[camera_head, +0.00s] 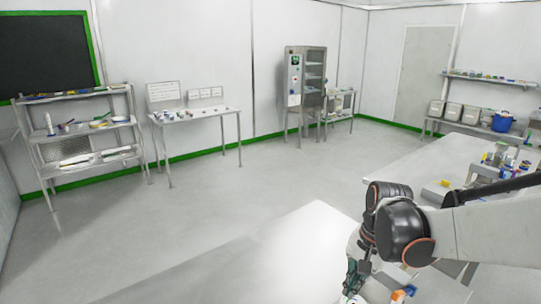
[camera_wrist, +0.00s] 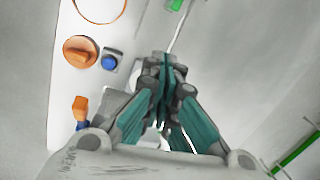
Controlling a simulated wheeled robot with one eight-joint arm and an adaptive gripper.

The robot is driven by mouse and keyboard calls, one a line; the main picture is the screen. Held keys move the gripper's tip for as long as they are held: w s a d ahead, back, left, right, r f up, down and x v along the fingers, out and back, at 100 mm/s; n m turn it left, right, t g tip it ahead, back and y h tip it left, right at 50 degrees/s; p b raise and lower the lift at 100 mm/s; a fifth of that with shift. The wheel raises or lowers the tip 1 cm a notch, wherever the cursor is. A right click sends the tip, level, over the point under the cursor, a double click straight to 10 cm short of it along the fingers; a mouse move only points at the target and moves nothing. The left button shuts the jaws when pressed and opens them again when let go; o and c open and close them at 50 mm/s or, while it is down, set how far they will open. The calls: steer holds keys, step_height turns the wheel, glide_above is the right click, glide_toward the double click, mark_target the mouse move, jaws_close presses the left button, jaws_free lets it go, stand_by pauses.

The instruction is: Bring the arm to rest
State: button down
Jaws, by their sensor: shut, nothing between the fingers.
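My arm (camera_head: 400,225) reaches in from the right of the head view and bends down at the lower right. My gripper (camera_head: 352,285) shows only in part there, low in the frame below the dark joints. In the wrist view my gripper (camera_wrist: 165,68) has its teal-padded fingers together at the tips, with nothing between them.
A pale worktop (camera_head: 410,170) with several small items stands at the right. In the wrist view an orange knob (camera_wrist: 80,52) and a blue button (camera_wrist: 109,62) lie left of the fingers. A shelf rack (camera_head: 85,140) and a table (camera_head: 195,117) stand far left. The middle floor is clear.

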steer(key=s+r+n+t+h, duration=0.1)
steer(key=s+r+n+t, duration=0.6)
steer(key=s, duration=0.5)
steer(key=shift+s+a+r+n+h, duration=0.15)
steer(key=shift+s+r+n+h, duration=0.2)
steer(key=shift+r+n, duration=0.45)
